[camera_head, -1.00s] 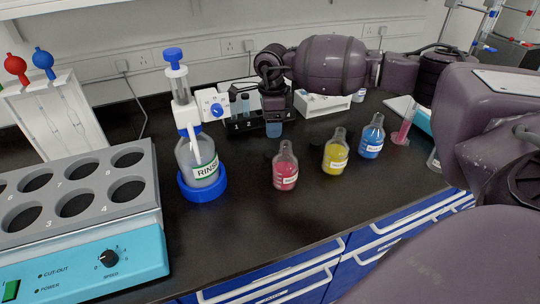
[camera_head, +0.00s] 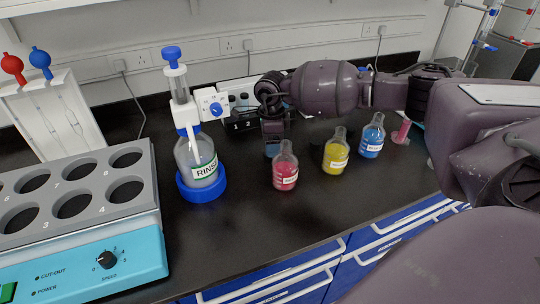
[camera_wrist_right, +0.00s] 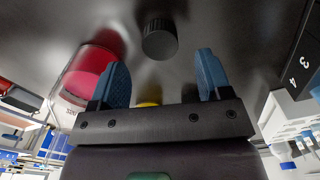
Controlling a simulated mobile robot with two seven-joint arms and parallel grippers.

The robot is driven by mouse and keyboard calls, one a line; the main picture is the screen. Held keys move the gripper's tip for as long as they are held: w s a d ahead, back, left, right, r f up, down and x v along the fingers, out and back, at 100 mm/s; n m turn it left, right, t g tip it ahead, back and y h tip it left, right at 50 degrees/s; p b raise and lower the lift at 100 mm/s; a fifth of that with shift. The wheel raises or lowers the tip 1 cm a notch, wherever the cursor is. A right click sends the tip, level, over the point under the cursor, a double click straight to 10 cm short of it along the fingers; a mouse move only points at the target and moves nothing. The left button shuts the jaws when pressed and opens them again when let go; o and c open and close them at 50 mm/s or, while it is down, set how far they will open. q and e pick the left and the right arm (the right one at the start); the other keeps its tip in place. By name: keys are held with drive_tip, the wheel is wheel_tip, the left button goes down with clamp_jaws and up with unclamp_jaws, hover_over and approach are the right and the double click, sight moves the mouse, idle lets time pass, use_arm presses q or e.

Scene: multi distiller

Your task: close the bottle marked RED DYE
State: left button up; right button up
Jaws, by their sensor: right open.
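The bottle with red liquid (camera_head: 285,168) stands upright on the dark bench in the head view, its label too small to read. Its neck shows no cap. It also shows at the left of the right wrist view (camera_wrist_right: 86,75). My right gripper (camera_head: 271,149) is just behind this bottle, pointing down, open and empty. In the right wrist view a dark ridged cap (camera_wrist_right: 160,38) lies on the bench, ahead of and between the two blue fingertips (camera_wrist_right: 162,76). The cap is hidden in the head view. My left gripper is out of view.
Yellow (camera_head: 336,154) and blue (camera_head: 371,138) bottles stand to the right of the red one. A RINSE bottle (camera_head: 200,165) with a pump stands left in a blue ring. A numbered rack (camera_head: 242,121) is behind the gripper.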

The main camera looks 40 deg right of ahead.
wheel_tip(320, 180, down, 4)
drive_tip(key=shift+r, duration=0.1)
drive_tip(key=c, duration=1)
